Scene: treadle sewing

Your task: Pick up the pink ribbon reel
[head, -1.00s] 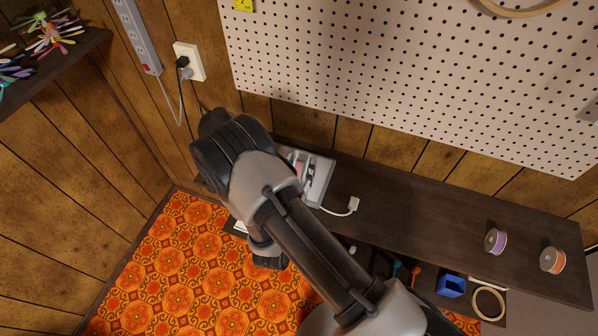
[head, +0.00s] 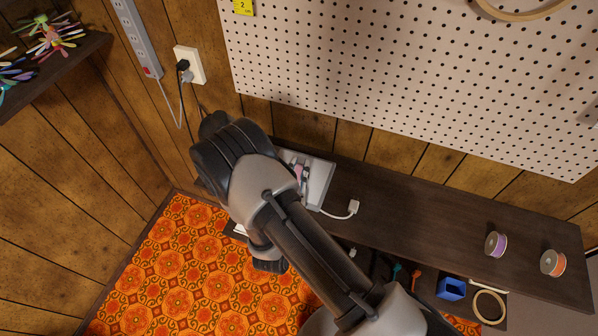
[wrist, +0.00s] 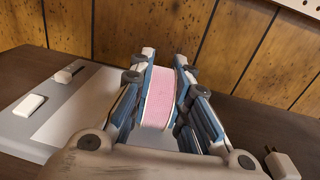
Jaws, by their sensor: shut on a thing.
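The pink ribbon reel (wrist: 159,97) is between the two fingers of my gripper (wrist: 161,88) in the wrist view, its pink band facing the camera. My gripper is shut on the reel, with a finger pressed to each side. In the head view, a small pink part of the reel (head: 298,171) shows past my arm, which hides most of the gripper. The reel is over or close to a light grey device (head: 319,184) on the dark shelf; I cannot tell whether it touches it.
A purple reel (head: 495,244) and an orange reel (head: 553,262) stand on the right of the dark shelf (head: 420,215). A white plug (head: 353,207) on a cord lies beside the grey device. A pegboard wall (head: 400,80) rises behind. The middle of the shelf is clear.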

